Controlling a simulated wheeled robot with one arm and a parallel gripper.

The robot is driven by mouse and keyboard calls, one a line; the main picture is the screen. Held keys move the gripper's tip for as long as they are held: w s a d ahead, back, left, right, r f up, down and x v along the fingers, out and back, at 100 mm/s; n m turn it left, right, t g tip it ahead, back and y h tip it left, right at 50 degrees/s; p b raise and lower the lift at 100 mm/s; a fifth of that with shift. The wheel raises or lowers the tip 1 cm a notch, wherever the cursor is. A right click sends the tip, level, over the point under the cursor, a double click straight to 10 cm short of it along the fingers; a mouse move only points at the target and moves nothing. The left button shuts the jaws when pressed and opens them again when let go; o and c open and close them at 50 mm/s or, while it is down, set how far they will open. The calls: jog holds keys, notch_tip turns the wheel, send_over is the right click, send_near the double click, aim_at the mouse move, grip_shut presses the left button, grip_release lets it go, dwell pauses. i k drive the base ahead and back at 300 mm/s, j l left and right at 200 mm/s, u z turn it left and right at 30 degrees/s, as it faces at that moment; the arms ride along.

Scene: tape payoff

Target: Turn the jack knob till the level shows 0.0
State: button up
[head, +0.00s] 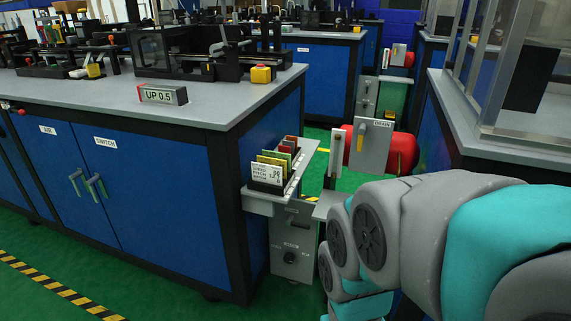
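The level display (163,95) stands at the front edge of the grey bench top and reads "UP 0.5". A dark round knob (290,257) sits low on a grey panel (281,226) at the bench's right end. It looks like the jack knob, but its label is too small to read. My arm's grey and teal links fill the lower right, right of that panel. My gripper does not show, so its hold and its distance from the knob cannot be seen.
A small shelf (259,206) with upright cards (267,172) juts out above the panel. A red tank (402,154) stands behind a grey plate labelled "DRAIN" (371,147). A blue cabinet (150,190) fills the left. Green floor (130,272) is open in front.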

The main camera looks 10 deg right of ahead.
aim_at(289, 258)
jog(key=i+l+z, duration=0.1)
jog(key=z, duration=0.45)
jog(key=u, duration=1.3)
jog(key=k+j, duration=0.25)
jog(key=k, duration=0.2)
jog(key=k+j+z, duration=0.1)
jog(key=k+j, duration=0.2)
jog(key=k, duration=0.15)
